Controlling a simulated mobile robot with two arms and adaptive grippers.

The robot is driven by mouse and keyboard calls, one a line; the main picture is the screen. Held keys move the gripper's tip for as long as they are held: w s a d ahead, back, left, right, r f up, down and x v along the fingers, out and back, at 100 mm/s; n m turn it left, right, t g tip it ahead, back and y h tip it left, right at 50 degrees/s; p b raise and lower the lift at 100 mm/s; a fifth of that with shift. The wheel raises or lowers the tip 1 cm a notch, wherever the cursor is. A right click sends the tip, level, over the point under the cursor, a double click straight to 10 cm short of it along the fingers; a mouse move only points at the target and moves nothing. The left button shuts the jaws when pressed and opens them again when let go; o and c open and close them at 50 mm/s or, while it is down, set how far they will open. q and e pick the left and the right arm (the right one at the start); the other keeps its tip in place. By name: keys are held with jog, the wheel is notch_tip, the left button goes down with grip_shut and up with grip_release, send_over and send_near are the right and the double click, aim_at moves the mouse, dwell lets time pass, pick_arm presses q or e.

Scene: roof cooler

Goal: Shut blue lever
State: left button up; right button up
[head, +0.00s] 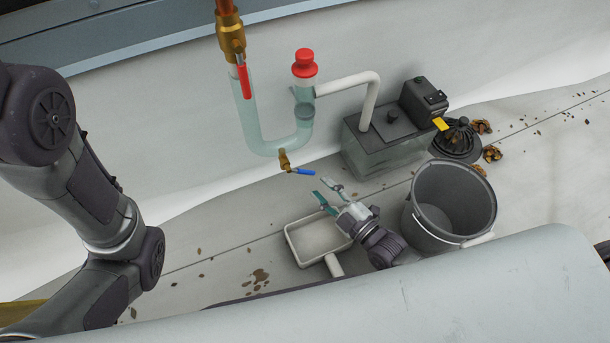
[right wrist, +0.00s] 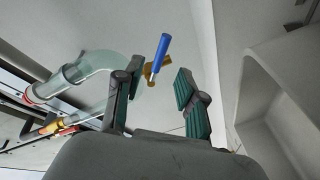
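The blue lever (head: 302,171) sits on a small brass valve (head: 285,161) at the bottom of a clear U-shaped pipe (head: 277,146). In the head view it points right, slightly downward. In the right wrist view the blue lever (right wrist: 161,52) shows beyond and between my fingers, apart from them. My right gripper (head: 327,192) is open and empty, just below and right of the lever. It also shows open in the right wrist view (right wrist: 155,92). My left arm comes in at the left of the head view; its gripper is out of frame.
A red lever (head: 244,80) on a brass valve and a red cap (head: 304,63) are above. A pump box (head: 385,145) stands right of the pipe. A grey bucket (head: 452,201) is right of my right gripper; a white tray (head: 316,240) lies below it. Debris dots the floor.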

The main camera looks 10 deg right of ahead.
aim_at(307, 174)
jog(key=shift+b+x, duration=1.8)
jog(key=shift+x, duration=2)
grip_shut()
